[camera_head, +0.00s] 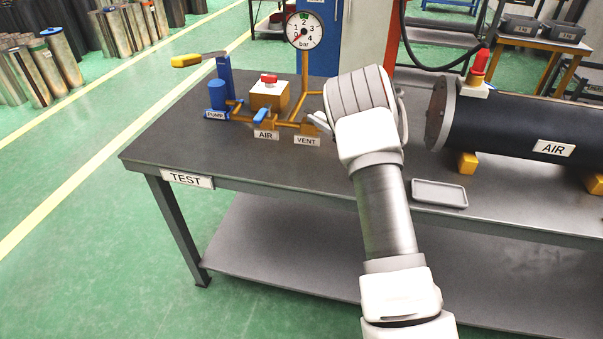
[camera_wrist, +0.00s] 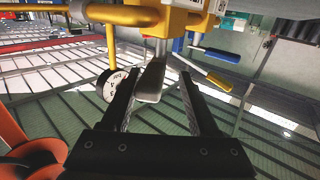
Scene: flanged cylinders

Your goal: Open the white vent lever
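The white vent lever (camera_wrist: 151,80) shows pale grey in the wrist view, hanging from its valve on the yellow pipework. In the head view, a small pale part of the lever (camera_head: 313,121) shows just above the VENT label (camera_head: 306,141). My gripper (camera_wrist: 157,76) is open, with one dark finger on each side of the lever. Gaps show between the lever and both fingers, so I see no clear grip on it. How deep the lever sits between the fingers is hard to tell. In the head view my wrist hides the fingers.
The blue AIR lever (camera_head: 262,116) stands left of the vent valve. The pressure gauge (camera_head: 304,30) rises behind, and the blue pump (camera_head: 219,92) is farther left. A dark AIR cylinder (camera_head: 500,125) and a grey tray (camera_head: 439,194) are to the right. The bench front left is clear.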

